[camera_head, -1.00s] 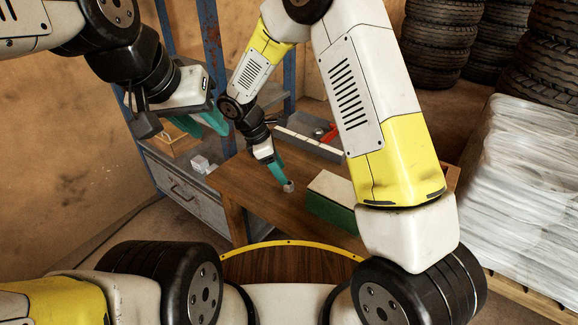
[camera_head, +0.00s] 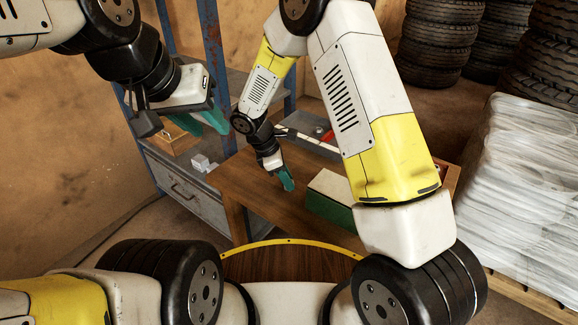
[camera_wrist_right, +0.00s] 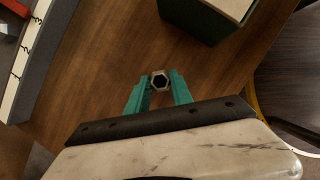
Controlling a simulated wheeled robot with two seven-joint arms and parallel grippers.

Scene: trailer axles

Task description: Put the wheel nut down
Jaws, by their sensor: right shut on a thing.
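The wheel nut (camera_wrist_right: 160,81) is a small grey hex ring with a dark hole. In the right wrist view it sits between the teal fingertips of my right gripper (camera_wrist_right: 159,88), which is shut on it. In the head view my right gripper (camera_head: 287,182) points down over the brown wooden table (camera_head: 250,185), and its fingers hide the nut. I cannot tell whether the nut touches the tabletop. My left gripper (camera_head: 205,122) is at the upper left, away from the nut, near the shelf. Its finger gap is not clear.
A green box with a cream top (camera_head: 330,200) stands right of my right gripper. A grey tray with a red item (camera_head: 325,136) lies at the table's back. Small pale blocks (camera_head: 202,163) are on the grey drawer unit (camera_head: 180,190) at left. The tabletop around my right gripper looks clear.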

